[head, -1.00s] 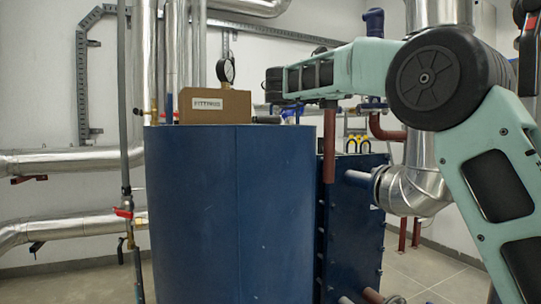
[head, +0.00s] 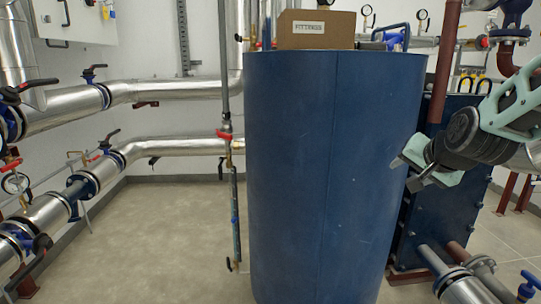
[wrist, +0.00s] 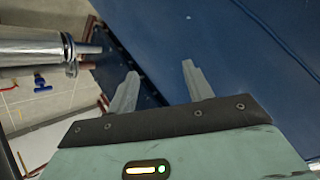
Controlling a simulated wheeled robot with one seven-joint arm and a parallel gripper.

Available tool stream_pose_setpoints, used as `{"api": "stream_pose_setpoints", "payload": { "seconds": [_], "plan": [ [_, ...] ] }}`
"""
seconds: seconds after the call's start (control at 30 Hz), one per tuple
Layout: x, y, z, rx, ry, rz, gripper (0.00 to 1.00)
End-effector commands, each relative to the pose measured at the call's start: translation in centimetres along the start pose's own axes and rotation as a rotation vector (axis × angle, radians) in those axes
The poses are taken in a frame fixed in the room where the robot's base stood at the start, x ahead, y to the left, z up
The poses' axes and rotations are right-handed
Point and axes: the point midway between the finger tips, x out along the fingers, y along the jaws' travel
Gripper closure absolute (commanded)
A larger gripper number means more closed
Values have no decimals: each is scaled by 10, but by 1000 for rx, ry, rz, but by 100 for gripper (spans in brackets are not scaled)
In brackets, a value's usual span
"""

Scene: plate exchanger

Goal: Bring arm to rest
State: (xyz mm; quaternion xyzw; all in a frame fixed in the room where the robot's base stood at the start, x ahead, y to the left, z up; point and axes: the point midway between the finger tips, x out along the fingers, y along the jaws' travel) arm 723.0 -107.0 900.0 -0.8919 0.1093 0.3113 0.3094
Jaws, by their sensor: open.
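My gripper (head: 412,172) is at the right of the head view, in front of the right side of the large blue tank (head: 330,180). Its fingers point left toward the tank. In the wrist view my gripper (wrist: 158,78) has its two grey fingers apart with nothing between them. Blue surface lies beyond the fingertips there. I cannot tell how wide the gap to the tank is.
A cardboard box (head: 316,30) labelled FITTINGS sits on top of the tank. Silver pipes with valves (head: 75,195) run along the left. A dark blue plate unit (head: 435,220) stands right of the tank, with pipes (head: 462,285) below. Floor at left centre is clear.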

Motion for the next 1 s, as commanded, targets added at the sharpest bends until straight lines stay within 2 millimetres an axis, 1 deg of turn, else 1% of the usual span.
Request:
{"api": "stream_pose_setpoints", "payload": {
  "seconds": [0.03,0.1,0.2,0.3,0.47,0.5,0.53,0.6,0.77,0.9,1.0],
  "plan": [
    [-6,20,26,-91,-84,42,49],
    [-16,45,58,-213,-195,88,49],
    [-32,77,95,-354,-332,138,49],
    [-49,104,125,-471,-453,175,49],
    [-79,145,163,-632,-632,219,49],
    [-86,145,172,-673,-667,215,49],
    [-87,132,180,-703,-677,191,49],
    [-95,113,199,-760,-712,153,49],
    [-121,79,242,-900,-796,77,49],
    [-150,58,281,-1033,-868,15,49],
    [-175,48,308,-1135,-918,-26,49]
  ]
}}
